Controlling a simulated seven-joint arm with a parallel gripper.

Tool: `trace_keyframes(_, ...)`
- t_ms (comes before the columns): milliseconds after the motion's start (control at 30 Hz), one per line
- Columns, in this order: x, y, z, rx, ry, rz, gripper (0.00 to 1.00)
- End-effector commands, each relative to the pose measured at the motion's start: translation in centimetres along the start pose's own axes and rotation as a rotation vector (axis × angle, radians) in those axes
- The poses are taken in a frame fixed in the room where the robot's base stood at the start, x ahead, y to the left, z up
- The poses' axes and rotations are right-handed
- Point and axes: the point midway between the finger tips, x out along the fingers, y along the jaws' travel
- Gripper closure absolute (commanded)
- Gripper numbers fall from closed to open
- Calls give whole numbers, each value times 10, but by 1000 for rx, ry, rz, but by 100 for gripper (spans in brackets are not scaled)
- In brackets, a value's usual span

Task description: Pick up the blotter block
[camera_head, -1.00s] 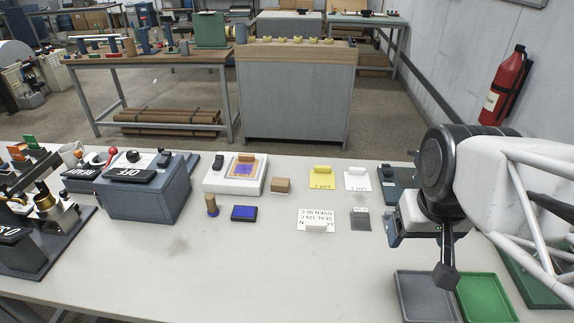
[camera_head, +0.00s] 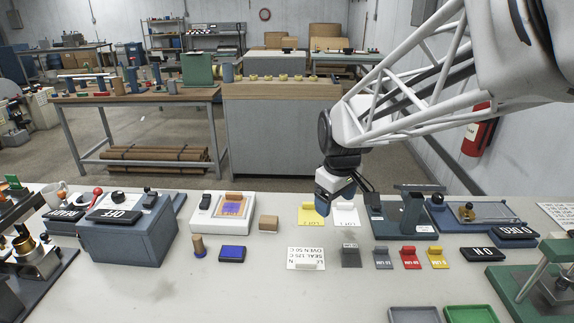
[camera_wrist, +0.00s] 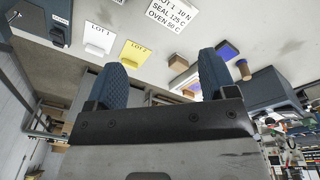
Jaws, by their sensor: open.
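A small tan block (camera_head: 268,223), which looks like the blotter block, stands on the white table in the head view, just right of the white press with the purple-and-orange top. It also shows in the wrist view (camera_wrist: 178,62), between my two finger pads in the picture but well beyond them. In the head view one finger partly hides the other.
The white press (camera_head: 208,224) stands left of the block. A yellow card (camera_head: 308,214) and a lettered card (camera_head: 303,257) are to the right. The front middle of the table is clear.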

Motion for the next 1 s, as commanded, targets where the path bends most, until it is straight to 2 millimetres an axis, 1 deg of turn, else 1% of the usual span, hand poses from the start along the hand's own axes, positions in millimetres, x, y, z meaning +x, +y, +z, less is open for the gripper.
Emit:
trace_keyframes(33,7,2,-14,-35,-6,-5,22)
trace_keyframes(100,16,4,-32,-87,-11,-11,22)
trace_keyframes(367,55,7,-96,-280,-30,-34,22)
trace_keyframes(500,80,6,-130,-383,-40,-48,22)
trace_keyframes(567,92,4,-144,-427,-44,-54,22)
trace_keyframes(700,120,0,-177,-532,-52,-67,22)
trace_keyframes(800,140,-5,-199,-603,-57,-77,22)
trace_keyframes(900,158,-9,-216,-662,-61,-86,22)
trace_keyframes(1000,170,-13,-230,-707,-63,-91,22)
